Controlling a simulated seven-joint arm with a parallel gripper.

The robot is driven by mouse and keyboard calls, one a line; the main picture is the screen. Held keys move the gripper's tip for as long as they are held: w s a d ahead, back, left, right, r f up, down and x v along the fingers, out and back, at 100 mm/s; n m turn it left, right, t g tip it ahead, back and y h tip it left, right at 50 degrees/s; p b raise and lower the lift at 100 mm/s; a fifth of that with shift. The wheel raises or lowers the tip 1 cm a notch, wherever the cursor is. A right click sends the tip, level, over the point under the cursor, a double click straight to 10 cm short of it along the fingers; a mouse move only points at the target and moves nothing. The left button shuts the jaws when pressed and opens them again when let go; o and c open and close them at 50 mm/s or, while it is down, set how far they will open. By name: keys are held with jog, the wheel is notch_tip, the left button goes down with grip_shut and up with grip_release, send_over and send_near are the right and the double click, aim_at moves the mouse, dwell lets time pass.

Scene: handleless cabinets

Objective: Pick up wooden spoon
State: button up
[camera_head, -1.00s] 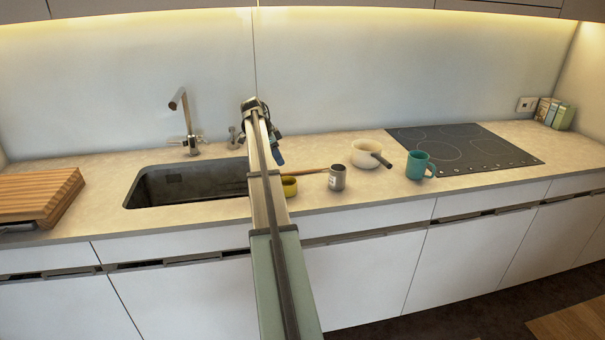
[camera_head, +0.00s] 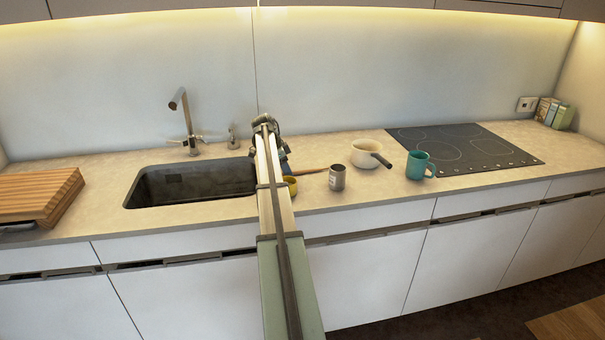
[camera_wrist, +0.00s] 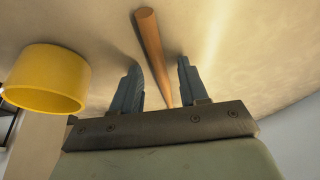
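The wooden spoon (camera_head: 311,170) lies on the countertop between the yellow bowl and the grey can; mostly its handle shows. In the wrist view the spoon's handle (camera_wrist: 151,38) runs between my two blue fingers and out beyond them. Its lower end is hidden behind the gripper body. My gripper (camera_wrist: 158,65) is open, with a gap between each finger and the handle. In the head view my gripper (camera_head: 286,163) is partly hidden behind my arm, at the near end of the visible handle.
A yellow bowl (camera_wrist: 45,80) stands close to the left of my gripper in the wrist view. A grey can (camera_head: 337,178), a cream pot (camera_head: 367,150) and a teal mug (camera_head: 417,165) stand to the right. The sink (camera_head: 150,188) is to the left.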

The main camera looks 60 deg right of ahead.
grip_shut()
dwell(0.4)
